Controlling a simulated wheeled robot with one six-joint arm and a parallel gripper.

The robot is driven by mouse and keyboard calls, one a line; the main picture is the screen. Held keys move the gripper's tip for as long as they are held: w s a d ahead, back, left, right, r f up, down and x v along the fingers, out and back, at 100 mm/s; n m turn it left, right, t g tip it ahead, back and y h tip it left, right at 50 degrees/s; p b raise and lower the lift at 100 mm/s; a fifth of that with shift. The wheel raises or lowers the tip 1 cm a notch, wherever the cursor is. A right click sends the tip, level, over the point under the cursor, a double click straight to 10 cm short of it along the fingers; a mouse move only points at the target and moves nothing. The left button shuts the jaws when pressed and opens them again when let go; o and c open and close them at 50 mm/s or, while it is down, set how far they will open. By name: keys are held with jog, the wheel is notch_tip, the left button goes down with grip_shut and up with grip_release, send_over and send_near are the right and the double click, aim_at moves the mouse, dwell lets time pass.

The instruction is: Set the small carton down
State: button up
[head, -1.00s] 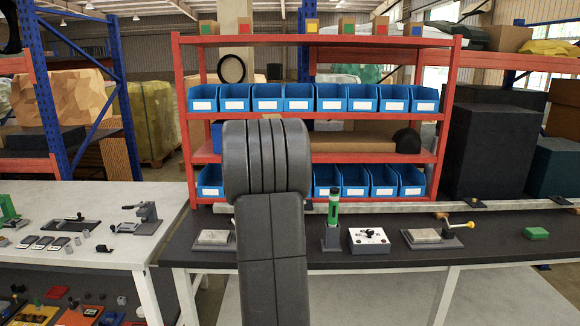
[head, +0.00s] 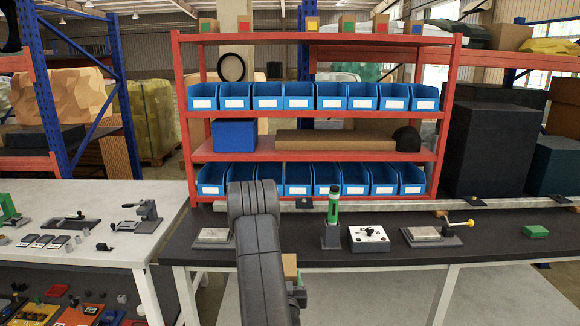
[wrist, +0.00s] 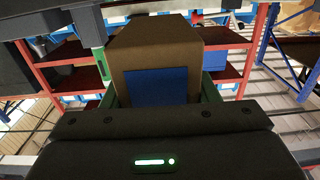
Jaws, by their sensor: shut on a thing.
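The small carton (wrist: 158,48) is brown with a blue square on the side facing the wrist camera. It sits between the green-edged fingers of my gripper (wrist: 157,90), which is shut on it. In the head view, a tan part of the carton (head: 290,267) shows just right of my arm, in front of the dark bench's front edge. My gripper (head: 298,293) is mostly hidden there behind my arm. I see nothing touching the carton from below, but its underside is hidden.
The dark bench (head: 500,232) holds a green-topped device (head: 332,220), a white box (head: 368,239), a yellow-handled fixture (head: 432,235) and a green block (head: 535,232). A red shelf (head: 315,41) with blue bins stands behind. Bare bench top lies at the right.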

jog(key=s+f, duration=0.7)
jog(key=s, duration=0.2)
jog(key=shift+d+f, duration=0.3)
jog(key=shift+d, duration=0.15)
